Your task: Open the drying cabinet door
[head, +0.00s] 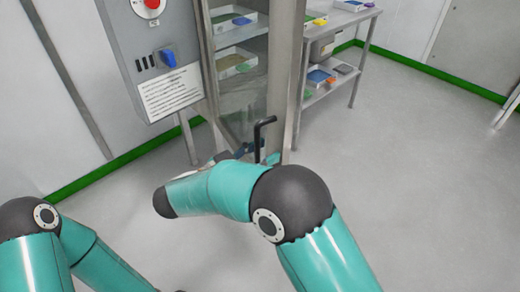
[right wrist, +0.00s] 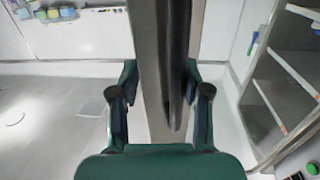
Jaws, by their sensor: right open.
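The drying cabinet (head: 208,62) stands at the upper middle of the head view, with trays on shelves behind glass. Its door has a metal frame post (head: 287,75) bearing a black bar handle (head: 257,135). My right gripper (head: 252,153) is at the handle's lower part, partly hidden by my own arm. In the right wrist view the open right gripper (right wrist: 159,95) has one finger on each side of the dark handle (right wrist: 178,65) and the door post (right wrist: 148,60). I cannot tell whether the fingers touch the handle, or whether the door stands ajar. My left gripper is out of view.
A grey control panel (head: 158,50) with a red button and blue switch is left of the door. A metal table (head: 358,25) with trays stands behind on the right. Cabinet shelves (right wrist: 290,75) show at right in the wrist view. The floor on the right is clear.

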